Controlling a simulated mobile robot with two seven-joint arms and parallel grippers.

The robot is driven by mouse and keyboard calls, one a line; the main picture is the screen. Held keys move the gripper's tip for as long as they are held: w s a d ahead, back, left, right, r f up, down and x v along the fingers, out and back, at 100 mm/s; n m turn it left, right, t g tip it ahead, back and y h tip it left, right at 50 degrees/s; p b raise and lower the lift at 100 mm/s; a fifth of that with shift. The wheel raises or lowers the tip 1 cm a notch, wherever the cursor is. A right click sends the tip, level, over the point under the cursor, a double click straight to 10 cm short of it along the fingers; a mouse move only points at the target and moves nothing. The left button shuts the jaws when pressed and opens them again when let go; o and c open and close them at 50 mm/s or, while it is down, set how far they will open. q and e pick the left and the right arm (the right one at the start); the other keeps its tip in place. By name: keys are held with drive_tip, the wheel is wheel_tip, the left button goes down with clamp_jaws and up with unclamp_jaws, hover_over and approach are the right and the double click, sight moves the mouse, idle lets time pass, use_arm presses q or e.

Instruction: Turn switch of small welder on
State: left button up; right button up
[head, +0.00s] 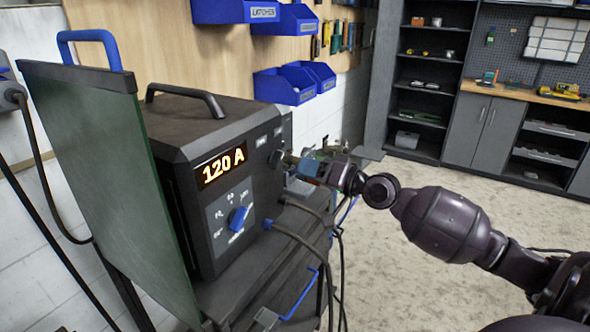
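The small welder (215,150) is a dark box with a top handle, standing on a dark cart. Its front display (222,166) is lit and reads "120 A". A blue knob (239,217) sits below the display on a dial panel. My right gripper (290,160) is at the welder's right side, near its upper rear edge, close to or touching that side. Its fingers are small and partly hidden against the welder, so their opening is unclear. A power switch is not clearly visible. My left gripper is not in view.
A green translucent panel (105,170) stands left of the welder. Cables (300,240) hang from the welder's front and right. Blue bins (284,86) hang on the wall behind. Shelves and a workbench (520,92) stand far right, with open floor before them.

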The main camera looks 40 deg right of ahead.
drive_tip(key=shift+b+v, duration=0.65)
drive_tip(key=shift+v, duration=1.25)
